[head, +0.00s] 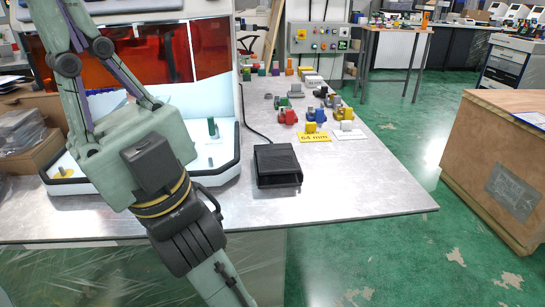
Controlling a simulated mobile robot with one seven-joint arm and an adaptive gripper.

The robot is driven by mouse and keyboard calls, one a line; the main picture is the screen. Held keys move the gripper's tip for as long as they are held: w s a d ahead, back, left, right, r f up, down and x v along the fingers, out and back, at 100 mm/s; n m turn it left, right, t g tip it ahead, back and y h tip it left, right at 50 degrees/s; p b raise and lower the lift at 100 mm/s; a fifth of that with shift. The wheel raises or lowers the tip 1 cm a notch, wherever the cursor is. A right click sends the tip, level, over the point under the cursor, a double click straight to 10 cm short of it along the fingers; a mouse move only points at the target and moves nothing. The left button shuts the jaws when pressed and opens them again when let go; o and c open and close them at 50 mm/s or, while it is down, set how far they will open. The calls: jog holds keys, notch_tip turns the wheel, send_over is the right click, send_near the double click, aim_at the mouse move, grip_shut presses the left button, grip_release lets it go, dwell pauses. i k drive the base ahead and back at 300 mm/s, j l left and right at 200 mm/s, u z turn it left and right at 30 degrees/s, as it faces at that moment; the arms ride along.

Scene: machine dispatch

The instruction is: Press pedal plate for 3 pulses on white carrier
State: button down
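A black pedal housing (277,166) sits on the grey table, right of the white machine, with a cable running back from it. Its opening is dark, so the pedal plate inside is not clearly seen. A small white carrier (347,126) stands on a white card at the table's right side. My gripper (57,12) reaches up and left across the front of the machine, well left of the pedal and apart from it. Its fingers run to the top edge of the picture. I cannot tell how wide they are apart, and no held thing shows.
The white machine (236,100) with orange windows holds a small green post (212,128). The table's front right (370,190) is clear. A wooden crate (490,150) stands right.

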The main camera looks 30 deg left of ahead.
aim_at(281, 161)
jog(key=k+j+z, duration=0.2)
jog(key=j, duration=0.15)
jog(key=k+j+z, duration=0.15)
jog(key=j, duration=0.2)
jog(key=i+j, duration=0.1)
jog(key=j, duration=0.25)
jog(key=i+j, duration=0.1)
jog(key=j, duration=0.25)
jog(key=z, duration=0.05)
